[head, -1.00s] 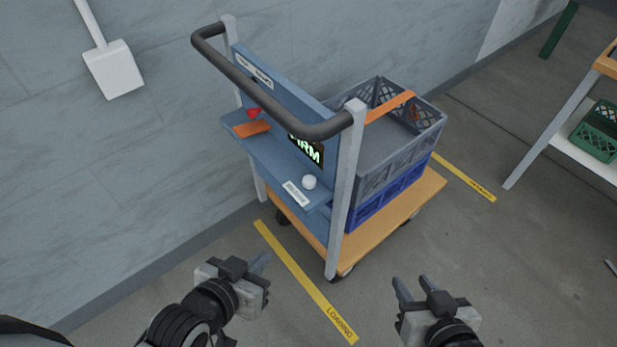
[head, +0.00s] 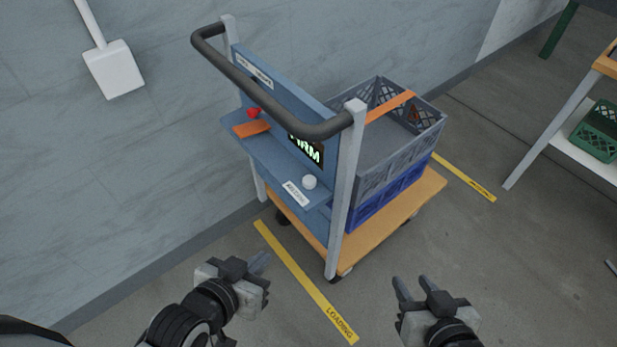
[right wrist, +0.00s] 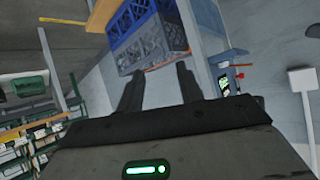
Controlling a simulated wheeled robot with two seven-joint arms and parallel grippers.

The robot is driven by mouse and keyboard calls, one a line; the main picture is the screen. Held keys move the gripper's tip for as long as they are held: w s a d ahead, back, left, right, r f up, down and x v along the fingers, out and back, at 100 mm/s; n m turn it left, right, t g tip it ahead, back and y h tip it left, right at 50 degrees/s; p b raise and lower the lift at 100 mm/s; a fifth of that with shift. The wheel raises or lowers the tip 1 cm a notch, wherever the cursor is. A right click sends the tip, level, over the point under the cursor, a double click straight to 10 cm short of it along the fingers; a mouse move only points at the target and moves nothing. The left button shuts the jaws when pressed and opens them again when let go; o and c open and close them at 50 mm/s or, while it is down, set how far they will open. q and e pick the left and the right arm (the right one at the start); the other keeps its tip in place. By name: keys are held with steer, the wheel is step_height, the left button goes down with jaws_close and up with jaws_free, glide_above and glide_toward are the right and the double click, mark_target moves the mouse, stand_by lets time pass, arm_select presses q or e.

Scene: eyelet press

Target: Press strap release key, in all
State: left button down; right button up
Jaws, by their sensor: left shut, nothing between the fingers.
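A cart with a blue panel (head: 292,107) stands in the middle of the head view. Its shelf carries an orange key (head: 251,129), a red knob (head: 253,113), a white round button (head: 309,182) and a white label (head: 296,194). A dark display (head: 306,148) with green letters, partly hidden by the handle, ends in "RM". An orange strap (head: 391,106) crosses the grey crate (head: 388,160). My left gripper (head: 262,265) is shut and empty, in front of the cart and apart from it. My right gripper (head: 411,283) is open and empty, right of the left one; its fingers show in the right wrist view (right wrist: 160,85).
A dark handle bar (head: 270,100) spans the cart's posts above the shelf. A blue crate (head: 385,200) sits under the grey one on the orange deck (head: 420,200). A wall with a white shovel (head: 113,68) is at left.

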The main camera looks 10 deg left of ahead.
jaws_close()
stand_by(1.5)
